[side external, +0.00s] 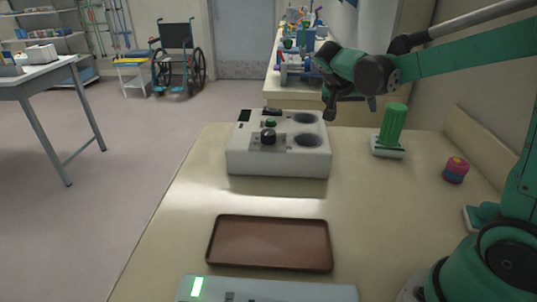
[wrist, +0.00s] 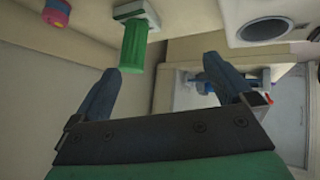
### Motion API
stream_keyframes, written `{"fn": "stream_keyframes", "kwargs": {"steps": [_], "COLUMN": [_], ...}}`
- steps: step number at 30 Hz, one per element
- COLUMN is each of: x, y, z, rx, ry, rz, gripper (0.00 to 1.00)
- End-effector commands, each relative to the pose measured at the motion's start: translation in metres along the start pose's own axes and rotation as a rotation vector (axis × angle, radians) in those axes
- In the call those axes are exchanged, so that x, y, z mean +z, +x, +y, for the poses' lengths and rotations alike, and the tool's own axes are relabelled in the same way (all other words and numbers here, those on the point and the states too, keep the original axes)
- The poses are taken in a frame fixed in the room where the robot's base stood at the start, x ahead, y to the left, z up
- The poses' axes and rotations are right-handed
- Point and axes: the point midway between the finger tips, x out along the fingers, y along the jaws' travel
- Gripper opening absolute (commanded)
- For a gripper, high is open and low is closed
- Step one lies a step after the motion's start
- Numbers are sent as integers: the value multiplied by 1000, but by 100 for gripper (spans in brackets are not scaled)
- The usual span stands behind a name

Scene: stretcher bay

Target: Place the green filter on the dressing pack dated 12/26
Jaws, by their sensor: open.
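A green ribbed cylinder (side external: 393,123), which looks like the green filter, stands upright on a small white block (side external: 387,151) at the right of the table. It also shows in the wrist view (wrist: 132,48), near the left finger. My gripper (side external: 350,106) is open and empty, above the table to the left of the cylinder and apart from it. In the wrist view its two fingers (wrist: 160,75) are spread wide. No 12/26 date is legible in either view. I cannot tell whether the white block is a dressing pack.
A white device (side external: 250,160) with round wells stands mid-table. A brown tray (side external: 270,264) lies in front of it, with a pale box (side external: 265,290) at the near edge. A pink and blue round stack (side external: 455,170) sits at the right.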

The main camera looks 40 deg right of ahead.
Motion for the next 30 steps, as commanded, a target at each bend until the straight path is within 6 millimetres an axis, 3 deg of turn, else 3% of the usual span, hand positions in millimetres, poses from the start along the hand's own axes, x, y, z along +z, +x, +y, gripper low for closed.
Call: {"fn": "stream_keyframes", "kwargs": {"steps": [3,9,15,20,30], "x": [35,100,144,155,155], "y": [-34,-82,-108,-114,-114], "z": [-1,-1,1,1,1], "rx": [-222,-603,-854,-922,-924], "ry": [-235,-578,-761,-807,-810], "rz": [-62,-63,5,35,37], "gripper": [100,100,100,100,100]}}
